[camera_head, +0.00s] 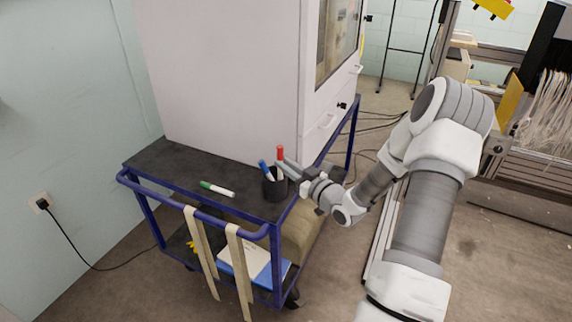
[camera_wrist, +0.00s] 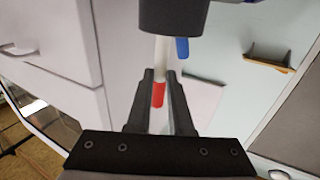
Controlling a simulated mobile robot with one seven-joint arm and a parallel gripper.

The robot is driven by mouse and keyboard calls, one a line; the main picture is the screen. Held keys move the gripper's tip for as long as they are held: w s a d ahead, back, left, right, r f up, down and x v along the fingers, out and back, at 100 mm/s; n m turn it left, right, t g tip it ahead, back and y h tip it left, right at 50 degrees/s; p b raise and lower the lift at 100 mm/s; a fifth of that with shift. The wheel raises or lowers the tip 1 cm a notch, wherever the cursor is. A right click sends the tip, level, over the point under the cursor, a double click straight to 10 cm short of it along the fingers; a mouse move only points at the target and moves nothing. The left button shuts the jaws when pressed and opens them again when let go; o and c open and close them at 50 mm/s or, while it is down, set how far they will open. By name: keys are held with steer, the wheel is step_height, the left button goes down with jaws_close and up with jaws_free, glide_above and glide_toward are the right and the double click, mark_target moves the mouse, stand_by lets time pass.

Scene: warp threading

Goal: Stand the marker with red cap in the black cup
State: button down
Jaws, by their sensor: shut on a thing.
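The marker with red cap (camera_head: 280,153) stands roughly upright, cap up, at the black cup (camera_head: 275,188) on the cart. The wrist view sees it upside down: the red cap (camera_wrist: 158,94) and white body lie between my fingers, and the lower end is hidden by the cup (camera_wrist: 174,16). It appears to be inside the cup. My gripper (camera_head: 286,165) is shut on this marker just above the rim, coming from the right; its fingers (camera_wrist: 160,76) also show in the wrist view.
A blue marker (camera_head: 265,171) leans in the cup beside the red-capped one. A green-capped marker (camera_head: 217,189) lies on the dark cart top (camera_head: 165,163) to the left. A large white cabinet (camera_head: 220,75) stands close behind. The cart has a blue rail (camera_head: 190,202).

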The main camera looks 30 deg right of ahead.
steer(key=shift+f, duration=0.45)
steer(key=c, duration=0.7)
jaws_free()
steer(key=shift+c, duration=0.2)
steer(key=p+v, duration=0.1)
steer(key=v, duration=1.6)
steer(key=shift+s, duration=0.2)
